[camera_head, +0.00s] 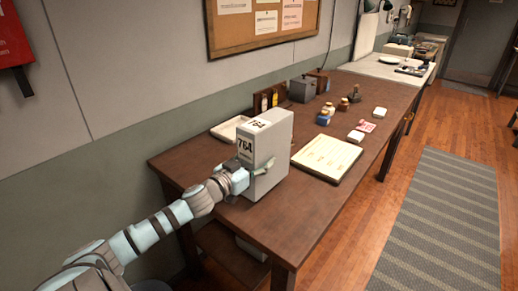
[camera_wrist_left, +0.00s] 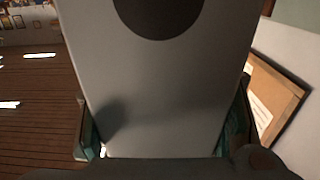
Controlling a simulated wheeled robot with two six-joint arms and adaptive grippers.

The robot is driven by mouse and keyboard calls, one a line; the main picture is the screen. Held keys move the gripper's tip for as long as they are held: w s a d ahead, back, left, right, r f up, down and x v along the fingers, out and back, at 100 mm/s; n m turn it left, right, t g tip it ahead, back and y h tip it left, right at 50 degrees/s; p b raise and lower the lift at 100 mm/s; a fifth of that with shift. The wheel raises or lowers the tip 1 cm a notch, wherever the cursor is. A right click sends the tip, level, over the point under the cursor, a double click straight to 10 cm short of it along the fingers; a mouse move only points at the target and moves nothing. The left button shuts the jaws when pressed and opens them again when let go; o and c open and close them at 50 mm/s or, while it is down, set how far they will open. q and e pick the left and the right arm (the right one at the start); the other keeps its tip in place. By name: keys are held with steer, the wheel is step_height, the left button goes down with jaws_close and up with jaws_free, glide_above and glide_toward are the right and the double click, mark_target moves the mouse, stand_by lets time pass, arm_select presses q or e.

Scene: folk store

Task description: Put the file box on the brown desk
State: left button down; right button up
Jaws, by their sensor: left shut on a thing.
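The file box (camera_head: 267,155) is a grey upright box with "764" on its narrow side and top. It is at the near end of the brown desk (camera_head: 290,222) in the head view. My left gripper (camera_head: 238,177) is shut on its lower part. In the left wrist view the box (camera_wrist_left: 160,85) fills the middle, with a dark round hole near the top and the fingers of my left gripper (camera_wrist_left: 160,140) on both sides. I cannot tell whether its base touches the desk top. My right gripper is not in view.
An open ledger (camera_head: 326,158) lies right of the box, and a white tray (camera_head: 229,128) lies behind it. Small bottles and jars (camera_head: 326,114) stand farther back. The desk's near right corner is bare. A striped rug (camera_head: 440,220) lies on the floor at right.

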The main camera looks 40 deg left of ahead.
arm_select(q)
step_height(320, 180, down, 3)
steer(key=shift+f+b, duration=0.2)
steer(key=shift+b, duration=0.4)
steer(key=shift+c, duration=1.8)
jaws_free()
steer(key=shift+s+d, duration=0.1)
